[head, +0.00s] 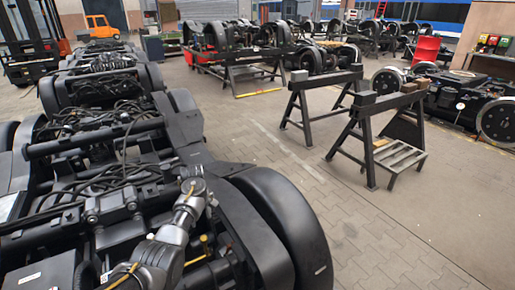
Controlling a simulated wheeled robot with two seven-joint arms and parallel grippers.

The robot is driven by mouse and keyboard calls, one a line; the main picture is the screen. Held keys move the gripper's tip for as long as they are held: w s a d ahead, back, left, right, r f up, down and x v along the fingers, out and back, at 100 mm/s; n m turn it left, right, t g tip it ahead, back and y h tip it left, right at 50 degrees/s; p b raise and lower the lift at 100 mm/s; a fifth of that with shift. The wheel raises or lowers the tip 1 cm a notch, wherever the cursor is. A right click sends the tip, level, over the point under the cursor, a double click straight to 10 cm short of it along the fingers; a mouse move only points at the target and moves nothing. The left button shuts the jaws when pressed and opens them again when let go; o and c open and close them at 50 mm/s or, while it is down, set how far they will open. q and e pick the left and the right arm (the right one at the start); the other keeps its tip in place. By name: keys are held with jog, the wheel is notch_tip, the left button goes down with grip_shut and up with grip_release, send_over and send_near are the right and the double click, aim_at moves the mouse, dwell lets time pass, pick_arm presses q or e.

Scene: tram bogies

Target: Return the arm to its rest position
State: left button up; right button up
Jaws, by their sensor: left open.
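My left arm comes in from the bottom left, grey with a yellow cable. Its far end, with my left gripper (194,188), is over the near black bogie (270,215), at its wheel end. The gripper is open; its fingers are hard to make out against the dark bogie parts. I see nothing held in it. My right gripper is not in view.
Black cables and frame parts of the bogie lie close around the arm. Two dark trestles (365,105) stand on the paved floor to the right. A wheelset (497,120) is at the right edge. An orange forklift (30,45) stands far left.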

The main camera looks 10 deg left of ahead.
pick_arm(q)
jog(key=s+d+f+m+t+y, duration=0.1)
jog(key=s+d+f+m, duration=0.15)
jog(key=s+f, duration=0.45)
jog(key=s+d+f+m+t, duration=0.1)
jog(key=s+f+m, duration=0.25)
jog(key=s, duration=0.75)
jog(key=s+d+r+m+t, duration=0.1)
jog(key=s+d+r+m, duration=0.15)
jog(key=s, duration=0.55)
jog(key=s+d+r+m+h, duration=0.1)
jog(key=s+d+r+m, duration=0.15)
jog(key=s, duration=0.55)
jog(key=s+d+r+m+t, duration=0.1)
jog(key=s+d+r+m, duration=0.15)
jog(key=s, duration=0.55)
notch_tip(320, 180, down, 24)
jog(key=g, duration=0.2)
jog(key=s+a+f+g, duration=0.1)
jog(key=s+a+f, duration=0.1)
jog(key=s+f, duration=1.5)
jog(key=shift+a+f, duration=0.25)
jog(key=shift+a, duration=0.1)
